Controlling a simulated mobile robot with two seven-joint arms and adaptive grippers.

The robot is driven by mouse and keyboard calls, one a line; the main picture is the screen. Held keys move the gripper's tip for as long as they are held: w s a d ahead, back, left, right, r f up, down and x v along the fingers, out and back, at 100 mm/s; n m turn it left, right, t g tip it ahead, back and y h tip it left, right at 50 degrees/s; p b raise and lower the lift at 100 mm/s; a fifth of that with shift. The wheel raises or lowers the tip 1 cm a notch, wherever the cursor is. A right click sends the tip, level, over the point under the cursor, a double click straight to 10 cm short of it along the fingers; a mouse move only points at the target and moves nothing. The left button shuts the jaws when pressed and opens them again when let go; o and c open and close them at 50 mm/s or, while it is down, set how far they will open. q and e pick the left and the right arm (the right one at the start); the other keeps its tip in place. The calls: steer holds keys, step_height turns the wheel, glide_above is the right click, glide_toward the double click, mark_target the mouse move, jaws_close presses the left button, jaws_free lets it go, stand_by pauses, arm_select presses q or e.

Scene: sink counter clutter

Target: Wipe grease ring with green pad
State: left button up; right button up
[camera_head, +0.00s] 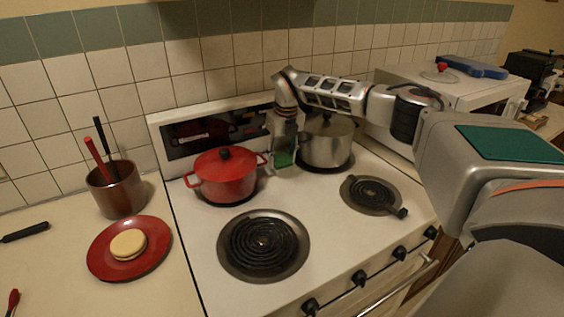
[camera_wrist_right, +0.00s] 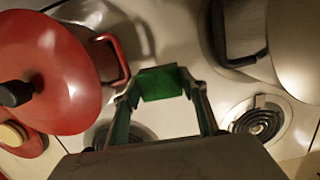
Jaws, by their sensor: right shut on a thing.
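My right gripper (camera_head: 284,148) reaches down between the red pot and the steel pot on the stove. It is shut on the green pad (camera_head: 283,159), which shows at its lower end. In the right wrist view the green pad (camera_wrist_right: 162,83) sits between the two fingertips (camera_wrist_right: 160,90) over the pale stove top. The picture does not show clearly whether the pad touches the surface. I cannot make out the grease ring; the pots, pad and gripper cover parts of the stove top. My left gripper is not in view.
The red pot (camera_head: 226,175) stands close left of the gripper and the steel pot (camera_head: 327,143) close right. Two bare burners (camera_head: 263,245) (camera_head: 371,194) lie in front. A red plate (camera_head: 105,257) and utensil crock (camera_head: 117,192) stand on the left counter.

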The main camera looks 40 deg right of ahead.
steer(key=shift+r, duration=0.15)
steer(key=shift+w+r, duration=0.1)
steer(key=shift+r, duration=1.3)
